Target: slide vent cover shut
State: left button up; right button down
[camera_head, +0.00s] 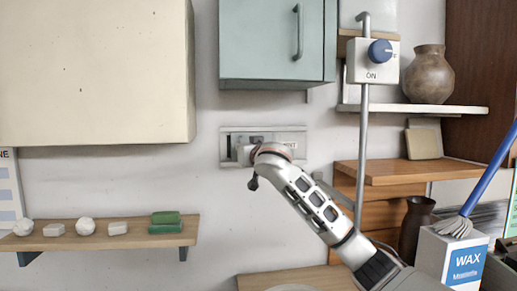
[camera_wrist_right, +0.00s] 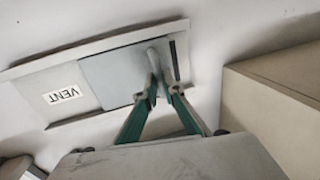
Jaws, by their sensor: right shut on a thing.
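The vent (camera_head: 300,136) is a pale grey wall frame below the blue-green cabinet. It also shows in the right wrist view (camera_wrist_right: 98,115), with an upside-down VENT label. The grey sliding cover (camera_wrist_right: 108,72) lies toward the frame's left end in the head view, and a narrow dark slot (camera_wrist_right: 173,62) shows beside it in the wrist view. The cover's upright handle (camera_wrist_right: 152,56) is between my right gripper's fingertips (camera_wrist_right: 163,90), which are shut on it. In the head view my right wrist (camera_head: 270,152) hides part of the cover. My left gripper is out of view.
A cream cabinet (camera_head: 95,70) hangs left of the vent, and the blue-green cabinet (camera_head: 270,40) hangs above it. A metal pole with an ON switch box (camera_head: 372,62) stands right. A low shelf (camera_head: 100,234) holds several small lumps and green blocks. Bare wall lies below the vent.

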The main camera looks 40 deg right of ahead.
aim_at(233, 146)
jog(key=shift+w+a+r, duration=0.1)
jog(key=shift+w+a, duration=0.25)
jog(key=shift+a, duration=0.3)
jog(key=shift+w+a, duration=0.3)
jog(key=shift+a, duration=0.35)
jog(key=c, duration=2.1)
grip_release()
jog(key=shift+c, duration=0.2)
jog(key=shift+w+a, duration=0.15)
jog(key=shift+r, duration=0.2)
notch_tip(233, 146, up, 10)
jog(key=shift+f, duration=0.25)
jog(key=shift+f, duration=0.1)
